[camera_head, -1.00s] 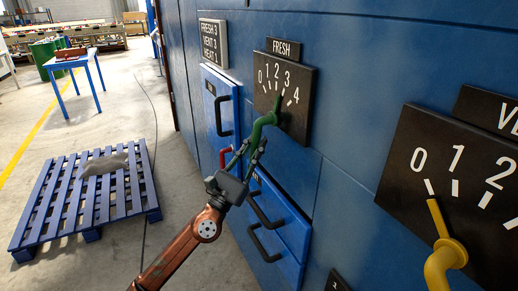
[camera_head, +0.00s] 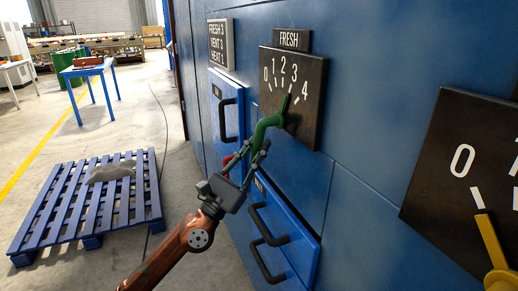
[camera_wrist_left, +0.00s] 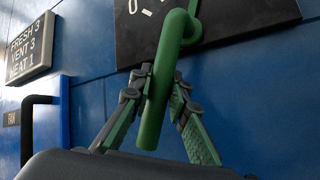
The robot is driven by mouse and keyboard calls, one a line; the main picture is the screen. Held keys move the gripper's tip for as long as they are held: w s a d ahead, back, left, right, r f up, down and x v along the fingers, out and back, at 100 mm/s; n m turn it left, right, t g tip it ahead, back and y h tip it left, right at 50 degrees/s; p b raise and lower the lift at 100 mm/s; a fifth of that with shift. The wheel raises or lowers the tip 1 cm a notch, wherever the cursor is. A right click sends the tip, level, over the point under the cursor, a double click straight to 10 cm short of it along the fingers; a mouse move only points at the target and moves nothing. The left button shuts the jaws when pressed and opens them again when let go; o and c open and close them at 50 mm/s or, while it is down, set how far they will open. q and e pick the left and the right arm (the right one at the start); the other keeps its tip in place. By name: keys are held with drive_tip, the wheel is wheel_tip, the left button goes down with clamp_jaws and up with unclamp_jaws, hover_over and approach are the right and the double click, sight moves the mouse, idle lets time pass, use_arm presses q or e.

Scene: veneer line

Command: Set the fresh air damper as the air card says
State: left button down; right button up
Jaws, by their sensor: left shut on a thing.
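The air card (camera_head: 220,44) on the blue wall reads FRESH 3, VENT 3, HEAT 1; it also shows in the left wrist view (camera_wrist_left: 31,46). The black FRESH dial (camera_head: 312,120) is marked 0 to 4. The green damper handle (camera_head: 262,130) bends out and down from the dial. My left gripper (camera_head: 256,150) is shut on the handle's hanging grip; in the left wrist view the fingers lie on both sides of the grip (camera_wrist_left: 157,105). My right gripper is not in view.
A second dial (camera_head: 425,185) with a yellow handle (camera_head: 491,245) stands at the right. Blue drawers with black pulls (camera_head: 268,225) sit below the FRESH dial. A blue pallet (camera_head: 75,225) with a grey sack lies on the floor at left. A blue table (camera_head: 85,72) stands beyond.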

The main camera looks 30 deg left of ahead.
use_arm(q)
drive_tip(key=shift+f, duration=0.1)
drive_tip(key=c, duration=1.8)
unclamp_jaws()
drive_tip(key=shift+a, duration=0.1)
drive_tip(key=v, duration=1.2)
